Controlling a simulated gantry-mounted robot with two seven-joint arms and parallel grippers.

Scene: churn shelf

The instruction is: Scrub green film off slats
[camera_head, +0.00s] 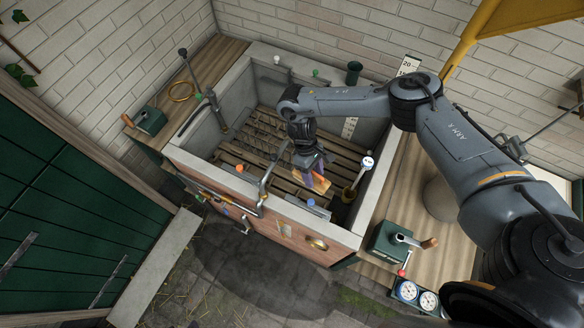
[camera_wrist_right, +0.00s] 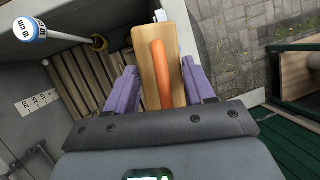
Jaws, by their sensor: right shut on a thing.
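My right gripper (camera_head: 312,168) reaches down into the open trough (camera_head: 345,236) near its front wall. Its purple fingers (camera_wrist_right: 158,88) are shut on a wooden brush (camera_wrist_right: 147,52) with an orange handle; the brush also shows in the head view (camera_head: 319,184). Brown wooden slats (camera_head: 345,160) lie across the trough floor, and they show at the left of the right wrist view (camera_wrist_right: 72,82). The brush seems above the slats; I cannot tell whether it touches them. Its underside is hidden. I cannot make out green film on the slats. My left gripper is not in view.
A rod with a white round cap (camera_head: 367,162) stands in a brass cup (camera_head: 348,194) at the trough's right. Green crank boxes (camera_head: 150,120) (camera_head: 386,241) sit on the side counters. Two gauges (camera_head: 414,296) are at front right. Levers and pipes line the front wall.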

